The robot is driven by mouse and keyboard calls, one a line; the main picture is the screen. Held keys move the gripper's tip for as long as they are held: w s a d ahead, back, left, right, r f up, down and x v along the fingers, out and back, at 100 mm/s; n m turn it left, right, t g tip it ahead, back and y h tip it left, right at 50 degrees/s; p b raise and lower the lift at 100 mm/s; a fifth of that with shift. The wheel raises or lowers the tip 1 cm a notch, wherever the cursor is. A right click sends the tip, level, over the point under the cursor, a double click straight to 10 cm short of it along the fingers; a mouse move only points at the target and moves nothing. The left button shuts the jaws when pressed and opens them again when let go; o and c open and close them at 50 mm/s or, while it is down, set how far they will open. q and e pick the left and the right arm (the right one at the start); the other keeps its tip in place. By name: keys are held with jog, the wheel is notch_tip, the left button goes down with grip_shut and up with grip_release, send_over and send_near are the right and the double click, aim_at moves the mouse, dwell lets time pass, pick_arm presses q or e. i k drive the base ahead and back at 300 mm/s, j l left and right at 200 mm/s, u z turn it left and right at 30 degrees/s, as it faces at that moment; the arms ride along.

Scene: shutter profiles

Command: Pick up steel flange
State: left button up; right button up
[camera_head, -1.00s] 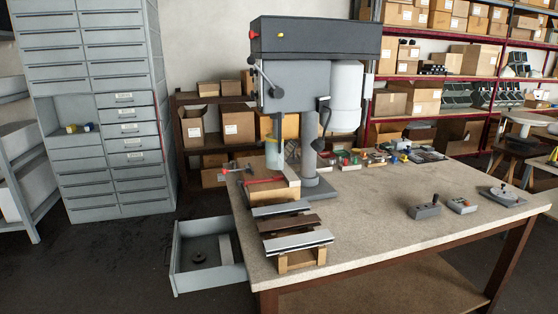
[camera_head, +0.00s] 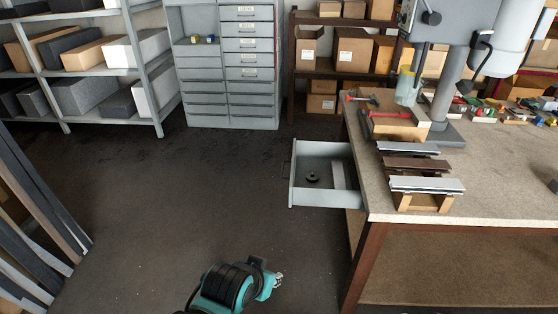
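The steel flange (camera_head: 312,178) is a small dark round disc with a raised middle. It lies on the floor of the open grey drawer (camera_head: 298,197) at the left side of the workbench. A teal and black part of my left arm shows at the bottom middle, below and to the left of the drawer. The gripper at its end (camera_head: 277,281) shows only as a small pale metal tip, apart from the flange. I cannot tell whether its fingers are open. My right gripper is not in view.
The workbench (camera_head: 480,185) is on the right, carrying a drill press (camera_head: 447,85) and shutter profiles (camera_head: 425,186) stacked near its left edge. A grey drawer cabinet (camera_head: 232,105) and shelves (camera_head: 150,85) stand behind. The dark floor (camera_head: 170,210) left of the drawer is clear.

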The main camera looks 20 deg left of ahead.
aim_at(313, 177)
jog(key=j, duration=0.75)
jog(key=k+j, duration=0.1)
jog(key=j, duration=0.7)
jog(key=z, duration=0.2)
jog(key=i+j+z, duration=0.15)
jog(key=i+z, duration=0.25)
jog(key=i+j+z, duration=0.2)
jog(key=z, duration=0.25)
